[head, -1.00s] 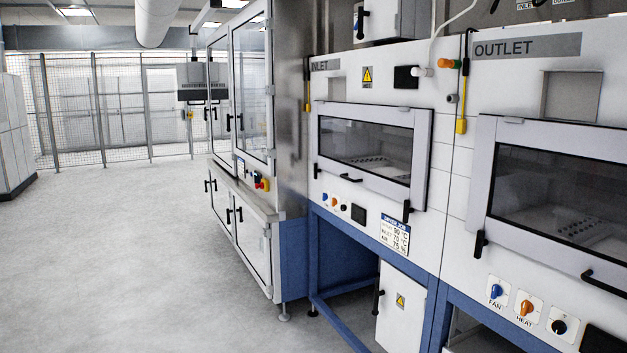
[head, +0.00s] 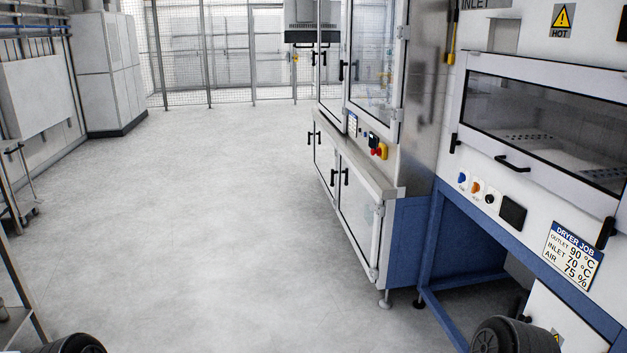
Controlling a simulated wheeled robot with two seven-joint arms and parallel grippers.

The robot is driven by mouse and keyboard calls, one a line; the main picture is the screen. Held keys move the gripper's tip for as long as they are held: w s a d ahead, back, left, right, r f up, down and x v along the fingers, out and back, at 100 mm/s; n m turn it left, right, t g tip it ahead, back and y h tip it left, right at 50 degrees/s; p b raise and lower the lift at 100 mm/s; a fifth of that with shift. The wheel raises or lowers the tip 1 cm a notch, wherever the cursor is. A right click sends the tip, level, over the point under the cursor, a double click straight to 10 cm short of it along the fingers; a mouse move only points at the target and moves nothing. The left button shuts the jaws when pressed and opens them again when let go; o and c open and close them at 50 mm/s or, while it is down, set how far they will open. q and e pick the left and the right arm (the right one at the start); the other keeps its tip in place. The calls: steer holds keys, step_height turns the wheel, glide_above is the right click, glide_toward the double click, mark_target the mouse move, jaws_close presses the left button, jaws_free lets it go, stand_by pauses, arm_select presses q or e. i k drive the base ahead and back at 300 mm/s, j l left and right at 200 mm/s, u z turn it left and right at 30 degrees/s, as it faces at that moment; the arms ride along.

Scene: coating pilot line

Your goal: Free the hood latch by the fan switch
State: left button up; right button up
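The inlet dryer hood (head: 535,128) is a white-framed window on the right, and it looks closed. A black latch (head: 454,143) sits at its lower left corner, just above a blue knob (head: 462,179) that appears to be the fan switch; its label is too small to read. A second black latch (head: 606,233) is at the hood's lower right, by the job card. A black bar handle (head: 512,163) is on the hood's lower frame. Neither gripper shows; only dark rounded parts of my arms appear at the bottom edge.
A tall glass-doored cabinet (head: 375,195) with a protruding lower section stands left of the dryer. Blue frame legs (head: 433,240) stand under the dryer. A white cabinet (head: 108,75) and a shelf rack stand at left. The floor (head: 200,210) between is clear.

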mark_target(453, 142)
steer(key=i+z, duration=0.15)
steer(key=i, duration=0.3)
steer(key=i+j+z, duration=0.1)
steer(key=i, duration=0.4)
steer(key=i+j+z, duration=0.15)
steer(key=i, duration=0.3)
steer(key=i+j+z, duration=0.15)
steer(key=i, duration=0.3)
steer(key=i+j+z, duration=0.2)
steer(key=z, duration=0.2)
steer(key=i+j+z, duration=0.85)
steer(key=j+z, duration=0.3)
steer(key=i+j+z, duration=0.1)
steer(key=j+z, duration=0.45)
steer(key=j, duration=0.4)
